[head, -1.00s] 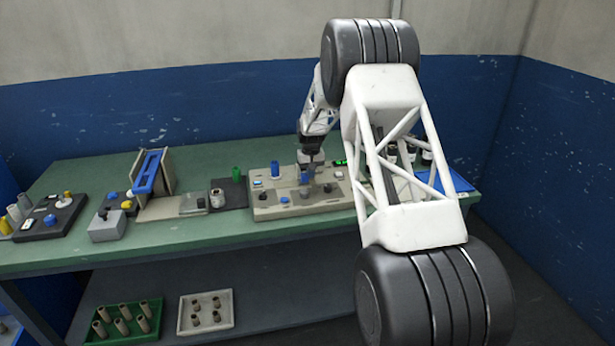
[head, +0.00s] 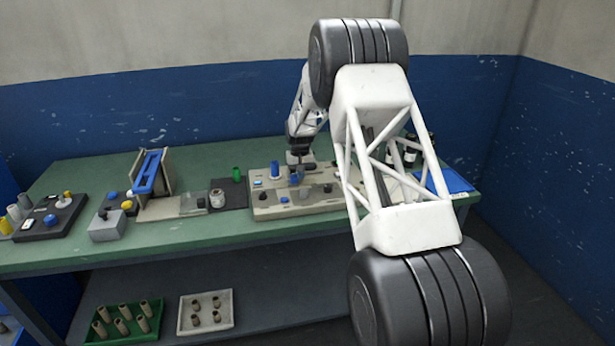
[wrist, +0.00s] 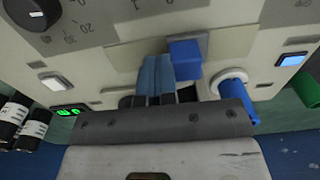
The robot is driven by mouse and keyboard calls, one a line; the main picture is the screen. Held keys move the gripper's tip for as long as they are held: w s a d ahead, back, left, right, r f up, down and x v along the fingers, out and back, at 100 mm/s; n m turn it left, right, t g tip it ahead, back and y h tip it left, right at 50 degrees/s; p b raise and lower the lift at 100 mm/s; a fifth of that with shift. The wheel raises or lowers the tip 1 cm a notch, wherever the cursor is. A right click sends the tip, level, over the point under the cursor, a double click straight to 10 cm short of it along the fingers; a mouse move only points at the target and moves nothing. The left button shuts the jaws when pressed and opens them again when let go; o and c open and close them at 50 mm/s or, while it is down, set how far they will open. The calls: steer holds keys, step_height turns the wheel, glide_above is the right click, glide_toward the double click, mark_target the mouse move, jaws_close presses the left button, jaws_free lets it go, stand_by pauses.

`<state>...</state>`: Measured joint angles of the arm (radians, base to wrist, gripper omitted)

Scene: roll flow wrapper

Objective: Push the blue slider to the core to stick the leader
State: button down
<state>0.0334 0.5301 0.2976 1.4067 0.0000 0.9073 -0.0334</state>
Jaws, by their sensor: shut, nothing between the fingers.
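The blue slider (wrist: 186,58) is a small block on the beige machine panel. It shows in the head view (head: 297,178), partly hidden by my wrist. My gripper (wrist: 157,66) is shut and empty, fingertips low at the panel. The fingers are right beside the slider, on its left in the wrist view, and seem to touch it. The core (wrist: 232,84), white-ended with a blue part at its side, stands just right of the slider in the wrist view, a small gap apart. In the head view the blue upright at the core (head: 274,170) is left of the slider. I cannot make out the leader.
The panel carries a dark knob (wrist: 30,12), a white button (wrist: 53,82), a lit blue button (wrist: 292,59) and a green display (wrist: 68,112). A green cylinder (head: 237,174) stands left of the machine (head: 262,210). Dark bottles (head: 410,150) stand behind my arm.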

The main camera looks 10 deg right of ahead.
mark_target(292, 176)
steer(key=shift+a, duration=1.65)
steer(key=shift+d, duration=0.2)
steer(key=shift+d, duration=0.35)
steer(key=shift+r, duration=0.1)
steer(key=shift+r, duration=3.9)
